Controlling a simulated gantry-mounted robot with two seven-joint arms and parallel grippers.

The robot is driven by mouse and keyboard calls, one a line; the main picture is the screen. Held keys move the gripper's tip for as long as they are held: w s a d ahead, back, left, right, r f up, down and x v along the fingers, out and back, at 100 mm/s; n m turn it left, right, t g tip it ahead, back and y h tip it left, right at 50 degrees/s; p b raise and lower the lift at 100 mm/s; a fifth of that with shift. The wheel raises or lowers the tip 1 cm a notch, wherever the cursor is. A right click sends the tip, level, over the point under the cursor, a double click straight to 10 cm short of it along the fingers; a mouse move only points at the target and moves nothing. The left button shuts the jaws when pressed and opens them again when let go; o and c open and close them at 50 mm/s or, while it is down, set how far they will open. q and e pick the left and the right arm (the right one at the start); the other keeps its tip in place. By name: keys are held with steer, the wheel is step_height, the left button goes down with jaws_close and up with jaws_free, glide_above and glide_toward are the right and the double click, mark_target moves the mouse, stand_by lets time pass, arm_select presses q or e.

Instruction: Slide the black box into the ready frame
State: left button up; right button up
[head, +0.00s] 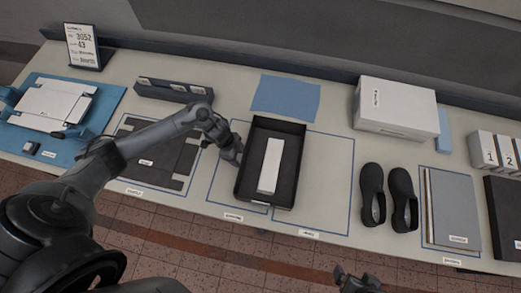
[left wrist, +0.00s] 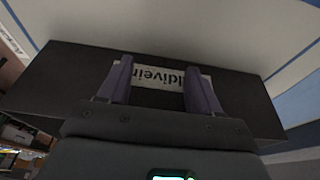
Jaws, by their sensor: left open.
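The open black box (head: 294,165) lies on the table across the border between two blue outlined frames, with a long white block (head: 270,165) inside. The right-hand outline, the ready frame (head: 351,185), has a small label at its front edge, and its left part is under the box. My left gripper (head: 238,152) is at the box's left wall. In the left wrist view its open fingers (left wrist: 160,85) stand either side of a white printed label on the black box (left wrist: 60,80); contact is unclear. My right gripper (head: 358,279) is at the bottom edge, away from the box.
Black shoes (head: 388,197) stand right of the ready frame. A white box (head: 397,108) and a blue cloth (head: 286,96) lie behind. A dark mat (head: 150,160) lies under my left arm. The right part of the ready frame is clear.

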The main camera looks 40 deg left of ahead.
arm_select(q)
steer(key=shift+w+d+p, duration=0.1)
steer(key=shift+w+d, duration=0.3)
steer(key=shift+d, duration=0.55)
steer(key=shift+w+d+p, duration=0.15)
steer(key=shift+w+d, duration=0.3)
steer(key=shift+d, duration=0.5)
steer(key=shift+w+d+p, duration=0.1)
steer(key=shift+w+d, duration=0.3)
steer(key=shift+d, duration=0.55)
steer(key=shift+w+d, duration=0.25)
steer(key=shift+d, duration=0.35)
steer(key=shift+w+d, duration=0.25)
steer(key=shift+d, duration=0.3)
steer(key=shift+w+d, duration=0.1)
steer(key=shift+d, duration=0.05)
steer(key=shift+w+d, duration=0.2)
steer(key=shift+d, duration=0.25)
steer(key=shift+w+d, duration=0.2)
steer(key=shift+d, duration=0.25)
steer(key=shift+w+d, duration=0.35)
steer(key=shift+d, duration=0.4)
steer(key=shift+w+d, duration=0.3)
steer(key=shift+d, duration=0.45)
steer(key=shift+w+d, duration=0.35)
steer(key=shift+d, duration=0.4)
steer(key=shift+w+d, duration=0.25)
steer(key=shift+d, duration=0.35)
steer(key=shift+w+d, duration=0.25)
steer(key=shift+d, duration=0.35)
